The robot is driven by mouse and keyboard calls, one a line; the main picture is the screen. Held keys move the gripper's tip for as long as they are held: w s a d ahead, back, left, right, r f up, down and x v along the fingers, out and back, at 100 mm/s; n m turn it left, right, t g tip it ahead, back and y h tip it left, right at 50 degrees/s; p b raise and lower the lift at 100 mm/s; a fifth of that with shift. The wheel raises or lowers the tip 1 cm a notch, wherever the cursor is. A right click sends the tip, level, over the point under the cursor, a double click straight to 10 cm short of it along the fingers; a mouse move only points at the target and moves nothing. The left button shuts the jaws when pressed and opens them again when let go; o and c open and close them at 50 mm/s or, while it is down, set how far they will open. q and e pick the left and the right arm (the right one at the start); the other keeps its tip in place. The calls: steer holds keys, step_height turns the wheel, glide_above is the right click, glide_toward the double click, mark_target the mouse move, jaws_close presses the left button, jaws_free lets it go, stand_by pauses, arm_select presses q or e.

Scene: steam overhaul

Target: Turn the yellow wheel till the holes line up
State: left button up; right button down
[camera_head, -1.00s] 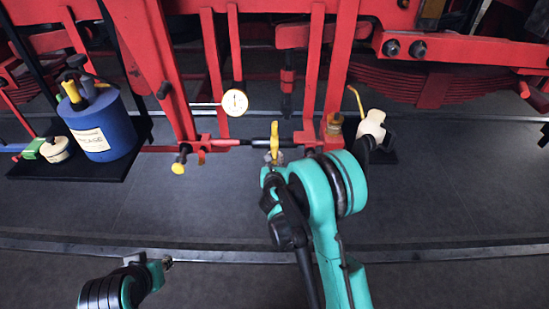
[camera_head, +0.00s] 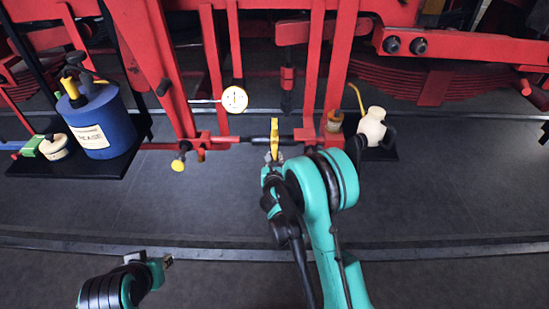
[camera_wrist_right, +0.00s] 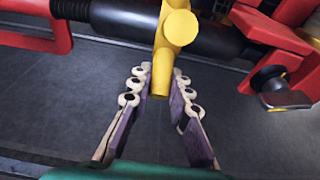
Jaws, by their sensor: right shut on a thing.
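The yellow wheel (camera_head: 274,139) sits on a dark horizontal rod (camera_head: 255,139) between two red hangers; only a bar of it shows. In the right wrist view the yellow wheel (camera_wrist_right: 175,40) has a round hub and a spoke that reaches down between my fingers. My right gripper (camera_head: 272,160) is shut on this spoke; its finger pads (camera_wrist_right: 160,95) flank the spoke's lower end. My left gripper (camera_head: 160,262) is low at the left, away from the rod, and its fingers are too small to judge. I cannot make out the holes.
A dial gauge (camera_head: 235,99) hangs above the rod. A blue can (camera_head: 101,123) stands on a black shelf at left. A cream oil can (camera_head: 372,127) stands at right. The floor in front is clear.

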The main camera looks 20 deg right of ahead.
mark_target(274, 149)
steer(key=shift+w+d+f, duration=0.15)
steer(key=shift+w+f, duration=0.3)
steer(key=shift+f, duration=0.2)
steer(key=c, duration=1.4)
jaws_free()
steer(key=shift+w+f, duration=0.1)
steer(key=shift+o, duration=0.2)
steer(key=s+a+r+p, duration=0.2)
steer(key=s+r, duration=0.5)
steer(key=r, duration=0.1)
steer(key=shift+x, duration=2.85)
steer(key=shift+f, duration=0.15)
